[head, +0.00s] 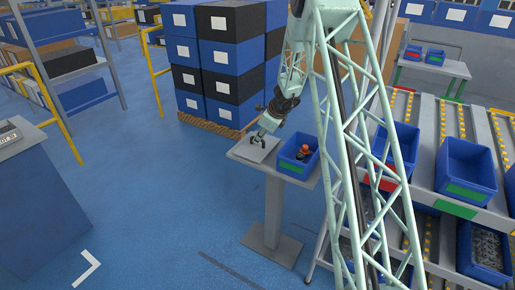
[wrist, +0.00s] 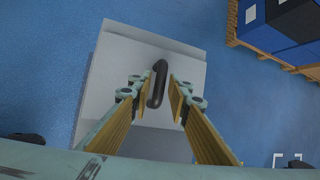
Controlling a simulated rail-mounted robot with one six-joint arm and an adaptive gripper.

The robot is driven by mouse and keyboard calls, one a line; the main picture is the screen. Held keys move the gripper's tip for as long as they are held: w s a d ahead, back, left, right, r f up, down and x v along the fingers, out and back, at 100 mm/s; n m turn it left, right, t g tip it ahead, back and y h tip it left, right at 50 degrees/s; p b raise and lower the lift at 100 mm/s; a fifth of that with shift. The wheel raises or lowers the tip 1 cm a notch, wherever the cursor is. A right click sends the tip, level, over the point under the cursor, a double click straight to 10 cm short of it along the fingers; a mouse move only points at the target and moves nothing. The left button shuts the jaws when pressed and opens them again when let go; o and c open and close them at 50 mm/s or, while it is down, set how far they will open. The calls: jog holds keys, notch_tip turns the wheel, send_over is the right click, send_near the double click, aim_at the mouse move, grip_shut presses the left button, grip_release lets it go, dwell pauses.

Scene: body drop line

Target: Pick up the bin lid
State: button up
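The bin lid (wrist: 118,67) is a flat light-grey plate with a dark arched handle (wrist: 157,84) in its middle. In the head view the lid (head: 250,152) lies on the left part of a small pedestal table (head: 247,165). My gripper (wrist: 161,98) is open, with one finger on each side of the handle and gaps showing between. In the head view my gripper (head: 264,137) is right at the lid, pointing down. The exact height of the fingertips over the lid is hard to tell.
A blue bin (head: 298,158) with an orange and dark item inside stands on the same table, right of the lid. Stacked blue and black boxes on a pallet (head: 215,124) stand behind. Roller racks with blue bins (head: 466,170) are at the right.

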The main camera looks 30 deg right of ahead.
jog(key=shift+x, duration=1.15)
jog(key=shift+c, duration=0.4)
grip_shut()
